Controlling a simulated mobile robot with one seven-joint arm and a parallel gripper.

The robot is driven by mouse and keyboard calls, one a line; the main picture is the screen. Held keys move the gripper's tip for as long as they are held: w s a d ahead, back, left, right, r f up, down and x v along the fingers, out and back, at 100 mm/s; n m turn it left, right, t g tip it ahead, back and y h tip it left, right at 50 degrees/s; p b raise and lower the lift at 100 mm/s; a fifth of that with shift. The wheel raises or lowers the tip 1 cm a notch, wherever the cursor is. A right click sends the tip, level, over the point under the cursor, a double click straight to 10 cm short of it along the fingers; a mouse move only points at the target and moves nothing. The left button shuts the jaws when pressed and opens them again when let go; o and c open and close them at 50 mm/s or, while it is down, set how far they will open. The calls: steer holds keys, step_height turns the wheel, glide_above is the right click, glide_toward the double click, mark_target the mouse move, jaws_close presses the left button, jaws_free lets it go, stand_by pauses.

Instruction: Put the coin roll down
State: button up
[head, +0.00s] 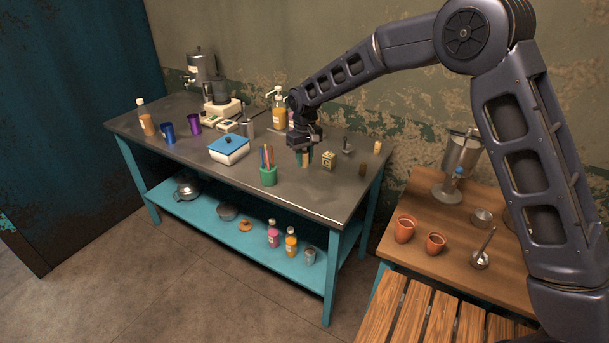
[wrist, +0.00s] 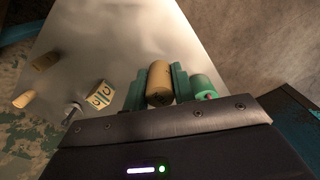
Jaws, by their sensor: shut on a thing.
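The coin roll, a tan cylinder (wrist: 159,83), sits between the green fingers of my gripper (wrist: 158,88) in the wrist view. My gripper is shut on it. In the head view, my gripper (head: 304,157) points down over the right part of the grey-topped table (head: 205,107), low and close to the top. I cannot tell whether the roll touches the tabletop.
A patterned cube (head: 328,160), a small grey item (head: 347,146), a brown cylinder (head: 363,168) and a tan cylinder (head: 377,147) stand to the right. A green pencil cup (head: 268,175) stands front left. A green cylinder (wrist: 203,87) is beside my fingers. The front-right tabletop is clear.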

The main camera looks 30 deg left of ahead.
step_height(320, 180, up, 7)
steer(key=shift+r, duration=0.2)
steer(key=w+d, duration=0.7)
steer(key=d, duration=0.4)
glide_above(442, 225)
steer(key=s, duration=0.4)
step_height(442, 225, down, 5)
step_height(442, 225, down, 20)
steer(key=shift+w+a+r, duration=0.1)
steer(key=shift+w, duration=0.05)
steer(key=o, duration=1)
steer(key=shift+o, duration=0.2)
